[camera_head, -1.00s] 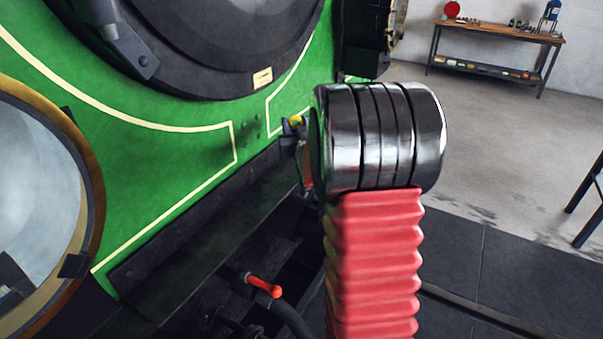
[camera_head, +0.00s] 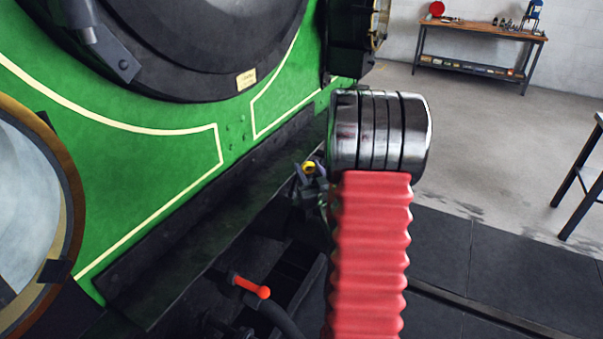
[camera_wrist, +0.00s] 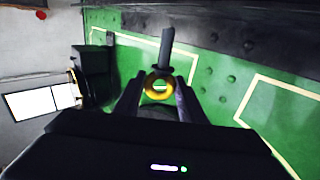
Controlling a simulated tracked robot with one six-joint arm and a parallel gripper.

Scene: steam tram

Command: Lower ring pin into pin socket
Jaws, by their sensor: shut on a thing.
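The ring pin has a yellow ring and a dark shank. In the wrist view the ring (camera_wrist: 158,84) sits between the two fingertips of my gripper (camera_wrist: 157,88), which is shut on it. The dark shank (camera_wrist: 166,50) points away from the gripper, toward the top of the picture. In the head view the yellow ring (camera_head: 309,167) is small, held in my gripper (camera_head: 308,172) in front of the dark ledge below the green panel. My arm hides part of the gripper there. I cannot make out the pin socket in either view.
The green tram front (camera_head: 150,170) fills the left, with a round lamp (camera_head: 72,195) close by. A red-handled valve (camera_head: 250,287) stands below the ledge. A workbench (camera_head: 480,35) is far back right. Open floor (camera_head: 480,130) lies to the right.

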